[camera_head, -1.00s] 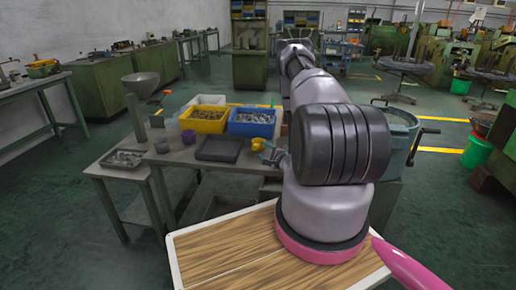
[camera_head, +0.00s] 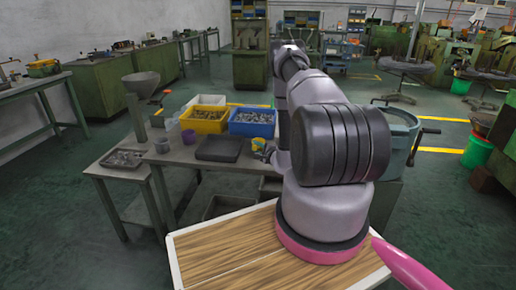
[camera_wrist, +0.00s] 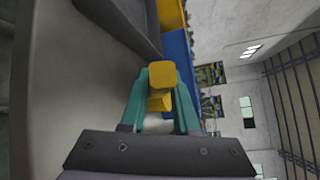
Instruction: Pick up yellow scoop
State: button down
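The yellow scoop (camera_head: 258,144) is at the right end of the workbench, just right of a flat dark tray, in the head view. In the wrist view the yellow scoop (camera_wrist: 162,76) shows as a yellow block between the two teal fingers of my gripper (camera_wrist: 163,88). One finger is on each side of it, with little or no gap. Whether the fingers press on it is not clear. In the head view my gripper (camera_head: 267,151) is right at the scoop, small and partly hidden by my arm. The scoop shows no clear lift.
A grey-teal drum with a crank (camera_head: 398,135) stands to the right.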

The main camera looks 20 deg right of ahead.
notch_tip(320, 180, up, 10)
dwell(0.7)
dwell(1.0)
